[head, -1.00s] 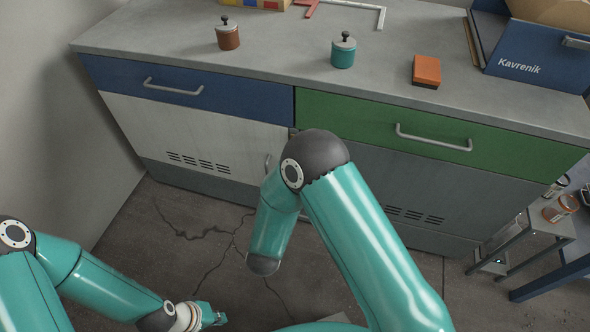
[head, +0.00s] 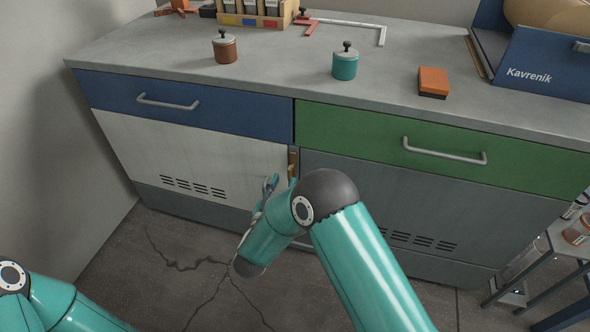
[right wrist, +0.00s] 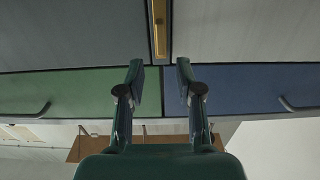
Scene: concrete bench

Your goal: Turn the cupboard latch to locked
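The cupboard latch (head: 293,164) is a narrow brass piece on the dark strip between the pale left door (head: 190,150) and the grey right door (head: 420,200), just below the drawers. My right arm hides its lower part in the head view. In the right wrist view the brass latch (right wrist: 159,28) stands lengthwise at the top middle. My right gripper (right wrist: 159,68) is open and empty there, its two fingers apart and pointing towards the cupboard front, with the latch between their lines. In the head view the right gripper (head: 268,190) is partly hidden, close to the pale door. My left gripper is out of view.
A blue drawer (head: 190,105) and a green drawer (head: 400,135) with bar handles sit above the doors. Jars, an orange block (head: 433,82) and a blue box (head: 535,65) stand on the benchtop. A small metal stand (head: 545,255) is at the right. The floor at left is clear.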

